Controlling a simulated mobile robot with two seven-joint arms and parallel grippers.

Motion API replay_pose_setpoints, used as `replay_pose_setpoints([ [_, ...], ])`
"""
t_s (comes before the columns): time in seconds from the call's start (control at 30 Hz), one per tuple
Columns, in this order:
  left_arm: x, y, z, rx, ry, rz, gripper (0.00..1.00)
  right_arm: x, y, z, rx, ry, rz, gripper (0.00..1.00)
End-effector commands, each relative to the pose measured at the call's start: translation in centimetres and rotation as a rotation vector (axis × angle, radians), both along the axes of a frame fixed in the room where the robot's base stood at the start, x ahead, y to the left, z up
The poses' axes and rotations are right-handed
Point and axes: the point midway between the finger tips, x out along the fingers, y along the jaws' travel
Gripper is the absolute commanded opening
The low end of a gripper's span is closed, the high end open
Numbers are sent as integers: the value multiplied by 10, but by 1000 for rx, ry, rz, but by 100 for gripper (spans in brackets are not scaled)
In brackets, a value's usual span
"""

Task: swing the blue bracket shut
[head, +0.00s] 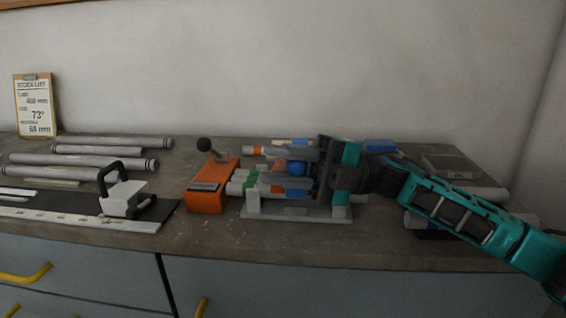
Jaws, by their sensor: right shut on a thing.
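The frame jig (300,212) stands on the bench with a pale grey base and light tubes lying across it, some with orange, green or blue bands. A rounded blue part (297,168), seemingly of the blue bracket, shows in the middle of the jig. My right gripper (299,171) reaches in from the right, its dark fingers on either side of this blue part and shut on it. The gripper's body hides the jig's right side, so the bracket's full shape and angle cannot be told. My left gripper is out of view.
An orange block (206,198) with a black-knobbed lever stands just left of the jig. Grey tubes (70,162) and a white block with a black handle (124,196) lie further left. A blue item (380,145) and a grey box (450,162) are behind my right arm.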

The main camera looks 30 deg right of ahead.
Motion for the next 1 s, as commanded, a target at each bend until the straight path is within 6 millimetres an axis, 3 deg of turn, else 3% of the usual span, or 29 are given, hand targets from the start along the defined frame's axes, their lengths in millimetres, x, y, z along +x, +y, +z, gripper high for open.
replay_pose_setpoints([
  [0.1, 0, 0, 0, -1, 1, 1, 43, 0, 0, -1, -1, 4, -1, 0],
  [0.13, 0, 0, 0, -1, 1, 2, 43, 0, 0, -1, -1, 4, -2, 32],
  [0.37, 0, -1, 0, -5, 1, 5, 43, 1, 0, 0, 0, 3, -1, 54],
  [0.73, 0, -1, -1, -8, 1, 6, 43, 0, -9, -3, -1, 4, -3, 55],
  [1.0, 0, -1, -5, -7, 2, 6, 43, -7, -63, -6, -3, 8, -7, 55],
])
